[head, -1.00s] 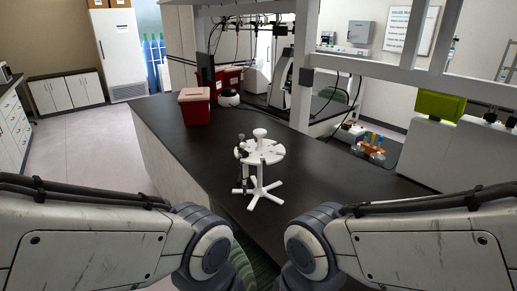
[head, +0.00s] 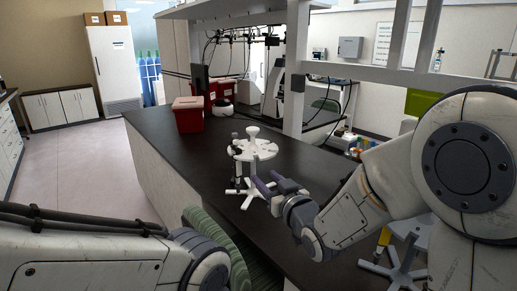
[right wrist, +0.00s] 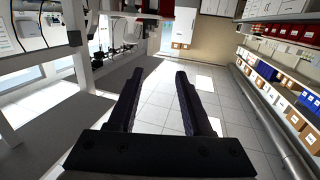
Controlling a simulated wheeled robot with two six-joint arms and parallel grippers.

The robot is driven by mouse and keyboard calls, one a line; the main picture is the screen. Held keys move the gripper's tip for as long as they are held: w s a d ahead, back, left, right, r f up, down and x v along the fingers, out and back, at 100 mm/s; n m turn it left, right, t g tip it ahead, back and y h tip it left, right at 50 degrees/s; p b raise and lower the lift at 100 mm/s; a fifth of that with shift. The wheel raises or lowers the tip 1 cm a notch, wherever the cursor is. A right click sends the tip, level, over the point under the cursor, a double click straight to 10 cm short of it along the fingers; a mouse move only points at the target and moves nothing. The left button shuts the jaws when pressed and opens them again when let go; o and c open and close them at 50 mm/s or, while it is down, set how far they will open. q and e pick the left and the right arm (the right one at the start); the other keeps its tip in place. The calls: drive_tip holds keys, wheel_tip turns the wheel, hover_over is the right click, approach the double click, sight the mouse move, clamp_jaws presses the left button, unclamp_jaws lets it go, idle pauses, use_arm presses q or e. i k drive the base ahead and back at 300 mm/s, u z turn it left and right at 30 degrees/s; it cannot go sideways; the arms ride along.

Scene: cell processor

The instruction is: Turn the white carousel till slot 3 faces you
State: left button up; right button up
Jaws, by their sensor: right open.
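The white carousel (head: 257,150) stands upright on the black bench in the head view, with a round slotted top, a knob in the middle and a star-shaped foot. A dark pipette-like tool hangs at its left side. Slot numbers are too small to read. My right gripper (head: 268,187) is open and empty, close in front of the carousel's lower right side in the picture; I cannot tell if it touches. In the right wrist view its two fingers (right wrist: 157,90) are apart with nothing between them. My left gripper is out of view; only my left arm shows.
A red sharps bin (head: 188,115) stands on the bench behind and left of the carousel. Shelf posts (head: 297,65) rise behind it. A green striped chair (head: 215,235) is at the bench's near edge. The black bench top (head: 165,135) left of the carousel is clear.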

sight(260, 148)
drive_tip(key=z, duration=0.15)
drive_tip(key=k, duration=0.3)
drive_tip(key=u, duration=0.7)
drive_tip(key=i, duration=1.15)
drive_tip(key=z, duration=0.7)
